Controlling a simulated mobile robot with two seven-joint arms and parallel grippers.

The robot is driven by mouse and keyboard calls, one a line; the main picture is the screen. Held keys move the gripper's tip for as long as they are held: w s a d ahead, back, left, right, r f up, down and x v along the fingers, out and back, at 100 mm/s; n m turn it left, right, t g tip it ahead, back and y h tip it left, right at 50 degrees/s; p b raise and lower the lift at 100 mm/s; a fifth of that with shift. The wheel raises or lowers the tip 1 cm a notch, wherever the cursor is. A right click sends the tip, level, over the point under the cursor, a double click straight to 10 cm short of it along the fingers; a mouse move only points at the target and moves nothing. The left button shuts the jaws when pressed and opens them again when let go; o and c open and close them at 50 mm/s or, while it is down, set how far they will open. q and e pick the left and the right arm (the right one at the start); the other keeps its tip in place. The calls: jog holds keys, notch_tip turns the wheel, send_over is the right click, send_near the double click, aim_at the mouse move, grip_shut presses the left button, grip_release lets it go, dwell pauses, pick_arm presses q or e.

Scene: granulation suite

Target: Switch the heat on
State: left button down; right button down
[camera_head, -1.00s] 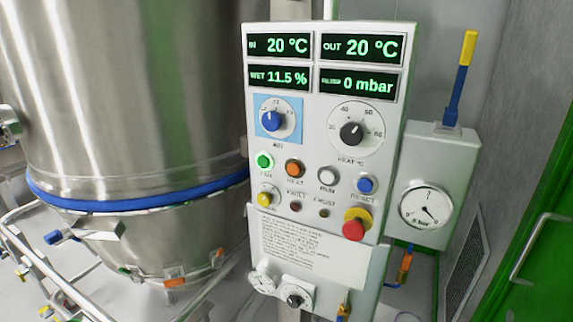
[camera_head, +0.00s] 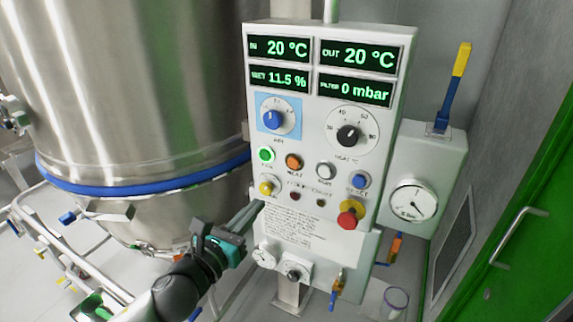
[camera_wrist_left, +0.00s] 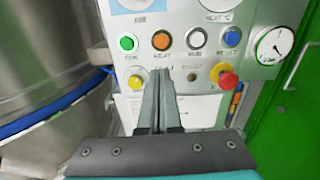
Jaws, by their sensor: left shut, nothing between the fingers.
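The orange HEAT button (camera_head: 294,161) is on the white control panel (camera_head: 318,110), between the green button (camera_head: 266,155) and a white button (camera_head: 325,170). The orange button also shows in the left wrist view (camera_wrist_left: 162,40), just above my fingertips. My left gripper (camera_head: 258,205) is shut and empty, below and left of the button row and apart from the orange button in the head view. In the left wrist view its closed fingers (camera_wrist_left: 161,72) point at the panel below the orange button. My right gripper is not in view.
A blue knob (camera_head: 273,118) and a black heat knob (camera_head: 348,135) sit above the buttons. A yellow knob (camera_head: 267,188) and a red emergency stop (camera_head: 347,218) are below. A gauge box (camera_head: 424,180) stands at the right, a steel vessel (camera_head: 130,90) at the left.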

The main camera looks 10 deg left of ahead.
aim_at(293, 164)
pick_arm(q)
jog(key=shift+s+d+r, duration=0.1)
jog(key=shift+d+r, duration=0.05)
jog(key=shift+r, duration=0.3)
jog(key=p+x, duration=0.1)
jog(key=x, duration=1.3)
jog(key=shift+r, duration=0.1)
jog(key=shift+d, duration=0.1)
